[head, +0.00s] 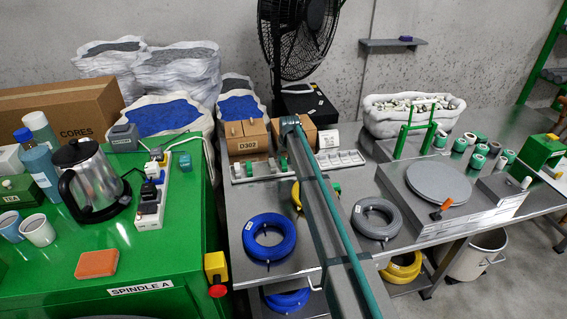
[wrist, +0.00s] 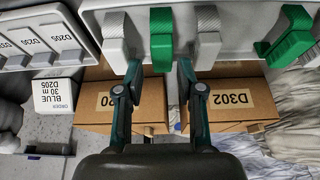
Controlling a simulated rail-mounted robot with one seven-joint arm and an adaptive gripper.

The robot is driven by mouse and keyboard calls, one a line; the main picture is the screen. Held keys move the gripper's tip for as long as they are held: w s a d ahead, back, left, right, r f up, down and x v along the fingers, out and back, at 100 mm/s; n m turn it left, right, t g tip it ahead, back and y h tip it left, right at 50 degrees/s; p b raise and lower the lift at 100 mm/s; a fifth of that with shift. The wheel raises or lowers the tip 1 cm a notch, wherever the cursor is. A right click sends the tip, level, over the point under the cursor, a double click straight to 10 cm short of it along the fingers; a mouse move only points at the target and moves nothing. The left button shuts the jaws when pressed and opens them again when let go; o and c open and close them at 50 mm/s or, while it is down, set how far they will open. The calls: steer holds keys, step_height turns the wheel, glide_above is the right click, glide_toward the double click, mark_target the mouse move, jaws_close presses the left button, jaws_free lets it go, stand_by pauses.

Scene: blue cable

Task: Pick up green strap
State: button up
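In the wrist view a green strap (wrist: 161,35) hangs over the white rack (wrist: 246,8), with a pale grey strap (wrist: 115,40) on its left and another (wrist: 207,35) on its right. A second green strap (wrist: 290,38) hangs farther right, tilted. My gripper (wrist: 160,72) is open, its two fingers apart on either side of the middle green strap's lower end. Gaps show between fingers and strap; I cannot tell the depth between them. In the head view my arm covers part of the rack (head: 243,171), and my gripper is hard to make out there.
Cardboard boxes, one marked D302 (wrist: 232,102), stand close by the rack. A white box labelled BLUE 30 m (wrist: 54,95) is at left in the wrist view. A blue cable coil (head: 269,238) and a grey coil (head: 377,218) lie on the metal table either side of my arm.

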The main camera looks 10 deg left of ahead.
mark_target(284, 160)
steer(key=shift+p+x, duration=0.7)
steer(key=shift+x, duration=1.65)
steer(key=shift+s, duration=0.1)
steer(key=c, duration=0.6)
steer(key=shift+o, duration=0.2)
steer(key=shift+a, duration=0.1)
